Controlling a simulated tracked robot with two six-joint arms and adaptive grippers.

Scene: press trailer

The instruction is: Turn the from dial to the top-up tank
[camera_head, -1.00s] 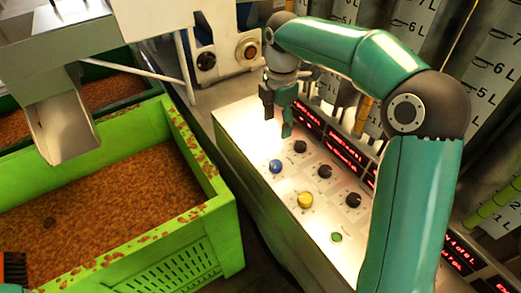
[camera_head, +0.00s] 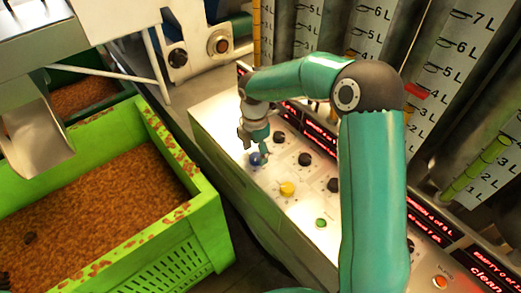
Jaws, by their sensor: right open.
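The white control panel (camera_head: 222,121) carries a blue dial (camera_head: 257,159), a yellow dial (camera_head: 287,188) and several black dials, among them an upper one (camera_head: 279,137), a middle one (camera_head: 305,159) and a lower one (camera_head: 333,185). Their labels are too small to read, so I cannot tell which is the from dial. My right gripper (camera_head: 257,148) is open, pointing down with its fingertips right at the blue dial. I cannot tell whether they touch it. My left gripper is not in view.
A green button (camera_head: 321,223) and an orange button (camera_head: 439,282) are on the panel. Red displays (camera_head: 437,228) run along its back edge, before tall graduated tanks (camera_head: 430,75). A green crate of brown material (camera_head: 203,207) stands left. My right arm covers part of the panel.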

